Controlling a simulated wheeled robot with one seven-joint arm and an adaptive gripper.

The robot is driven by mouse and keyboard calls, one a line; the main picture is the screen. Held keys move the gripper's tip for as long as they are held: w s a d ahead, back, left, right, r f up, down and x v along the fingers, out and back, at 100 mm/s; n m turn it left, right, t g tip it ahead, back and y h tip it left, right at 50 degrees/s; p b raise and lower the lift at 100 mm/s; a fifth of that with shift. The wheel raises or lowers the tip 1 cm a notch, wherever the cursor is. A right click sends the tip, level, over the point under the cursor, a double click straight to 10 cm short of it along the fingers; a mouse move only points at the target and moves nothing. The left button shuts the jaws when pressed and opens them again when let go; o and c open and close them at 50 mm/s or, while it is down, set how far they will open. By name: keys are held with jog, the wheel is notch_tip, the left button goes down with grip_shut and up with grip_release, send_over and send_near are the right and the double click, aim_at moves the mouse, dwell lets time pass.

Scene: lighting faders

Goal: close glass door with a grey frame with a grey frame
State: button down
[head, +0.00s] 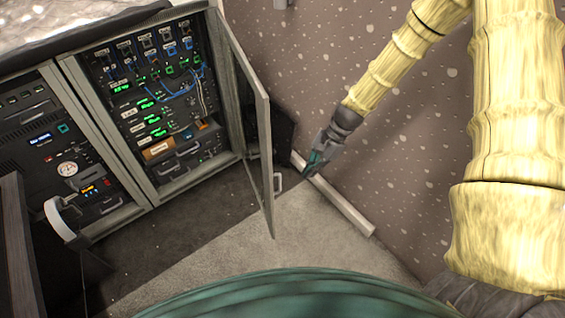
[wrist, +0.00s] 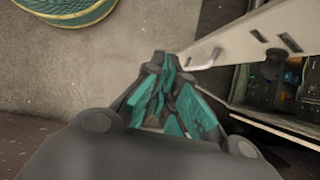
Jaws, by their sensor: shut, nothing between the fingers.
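The glass door with a grey frame (head: 266,160) stands open, swung out from the right side of the right cabinet. Its small pale handle (head: 277,183) is on the free edge. My gripper (head: 308,172) is shut and empty, to the right of the door's free edge, between it and the spotted wall. In the wrist view the door's frame (wrist: 240,38) runs to the upper right, with the handle (wrist: 205,61) just right of my fingertips (wrist: 165,72). I cannot tell whether the fingers touch the door.
The right cabinet (head: 135,185) holds lit equipment with blue cables. Another rack (head: 35,130) stands to its left, with a partly open door (head: 18,240) at the far left. The spotted wall (head: 400,130) and its pale skirting board (head: 335,200) lie close on the right. Carpet in front is clear.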

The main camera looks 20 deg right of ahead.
jog(key=w+d+r+m+y+b, duration=0.2)
jog(key=w+d+r+m+y, duration=0.1)
jog(key=w+r, duration=0.5)
jog(key=a+f, duration=0.3)
jog(key=a, duration=0.2)
jog(key=s+a+f+p, duration=0.1)
jog(key=a+f, duration=0.2)
jog(key=a, duration=0.2)
jog(key=shift+s+a+t, duration=0.25)
jog(key=shift+a+t, duration=0.05)
jog(key=shift+t, duration=0.1)
jog(key=shift+a, duration=0.15)
